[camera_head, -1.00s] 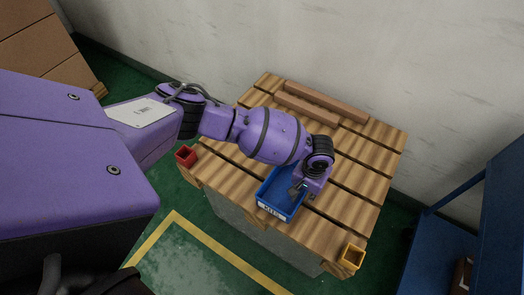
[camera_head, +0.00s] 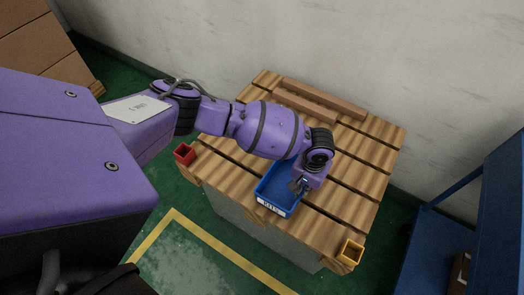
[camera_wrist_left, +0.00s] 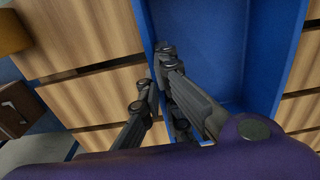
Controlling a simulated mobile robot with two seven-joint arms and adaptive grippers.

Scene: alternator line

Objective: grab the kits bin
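The blue kits bin (camera_head: 270,206) stands on the wooden pallet top, near its front edge, with a white label on its front wall. In the left wrist view, the bin's blue wall (camera_wrist_left: 147,25) runs down between my fingertips. My left gripper (camera_head: 300,186) is at the bin's right long side, pointing down. It also shows in the left wrist view (camera_wrist_left: 157,72), with its fingers apart, one on the bin's inner side and one outside over the wood. I cannot tell whether the fingers touch the wall. The visible bin floor looks empty. My right gripper is not in view.
Brown bars (camera_head: 318,102) lie at the back, near the wall. Blue shelving (camera_head: 480,225) stands at right.

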